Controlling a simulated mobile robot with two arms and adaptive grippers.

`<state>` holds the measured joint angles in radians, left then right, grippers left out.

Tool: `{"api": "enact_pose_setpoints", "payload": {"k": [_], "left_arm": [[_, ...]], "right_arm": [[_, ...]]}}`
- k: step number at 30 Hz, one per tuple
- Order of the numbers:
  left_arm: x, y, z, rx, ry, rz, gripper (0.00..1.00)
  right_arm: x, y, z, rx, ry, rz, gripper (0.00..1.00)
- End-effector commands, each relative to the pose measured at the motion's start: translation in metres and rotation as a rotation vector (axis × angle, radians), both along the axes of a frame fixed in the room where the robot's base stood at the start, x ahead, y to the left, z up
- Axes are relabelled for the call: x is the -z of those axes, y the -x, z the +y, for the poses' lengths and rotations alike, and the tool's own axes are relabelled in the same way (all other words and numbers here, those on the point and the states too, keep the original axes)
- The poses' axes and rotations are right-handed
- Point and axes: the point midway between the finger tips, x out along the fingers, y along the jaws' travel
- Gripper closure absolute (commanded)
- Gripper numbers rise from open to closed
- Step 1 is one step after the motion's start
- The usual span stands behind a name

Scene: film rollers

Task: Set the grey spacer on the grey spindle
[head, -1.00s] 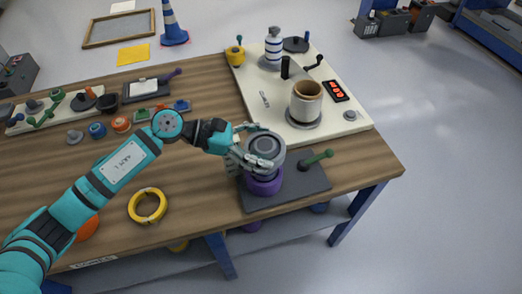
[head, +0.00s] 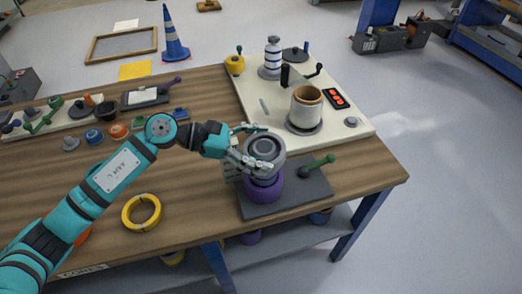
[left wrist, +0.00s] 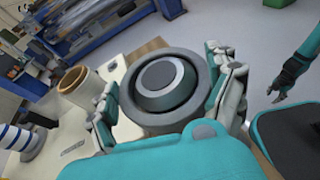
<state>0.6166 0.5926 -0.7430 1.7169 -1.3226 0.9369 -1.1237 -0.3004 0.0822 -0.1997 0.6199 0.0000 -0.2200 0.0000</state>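My left gripper (head: 263,146) is shut on a grey ring-shaped spacer (head: 266,160), fingers on its two sides. The spacer also shows in the left wrist view (left wrist: 133,112), between the fingers (left wrist: 166,85). It is above a purple ring (head: 263,189) on a dark grey plate (head: 300,192). I cannot tell whether spacer and purple ring touch. A round grey piece with a dark ring around it fills the spacer's middle; it may be the grey spindle's top (left wrist: 157,75), but I cannot tell for sure. My right gripper (left wrist: 290,78) shows only in the left wrist view, small and dark.
A green-handled lever (head: 318,165) stands on the dark plate, right of the spacer. Behind is a white board (head: 335,125) with a beige roller (head: 305,106) and a striped roller (head: 272,58). A yellow ring (head: 141,212) lies on the table, left of the plate.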

Motion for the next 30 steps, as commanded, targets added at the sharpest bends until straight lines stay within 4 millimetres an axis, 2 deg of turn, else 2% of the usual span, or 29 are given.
{"api": "enact_pose_setpoints", "payload": {"k": [1,3,11,17,30], "left_arm": [[0.074,0.023,0.001,0.021,-0.088,0.116,0.06],[0.074,0.023,0.001,0.021,-0.088,0.116,0.00],[0.074,0.023,0.002,0.020,-0.089,0.116,0.00],[0.060,0.024,0.018,0.015,-0.081,0.100,0.00],[-0.015,0.030,0.090,-0.008,-0.031,0.016,0.00]], "right_arm": [[0.007,0.000,0.000,0.000,0.000,0.000,0.60],[0.007,0.000,0.000,0.000,0.000,0.000,0.60],[0.007,-0.001,0.003,0.002,-0.004,-0.001,0.60],[0.007,-0.001,0.002,0.001,-0.002,-0.002,0.60],[0.004,0.000,0.002,0.001,-0.002,-0.001,0.60]]}}
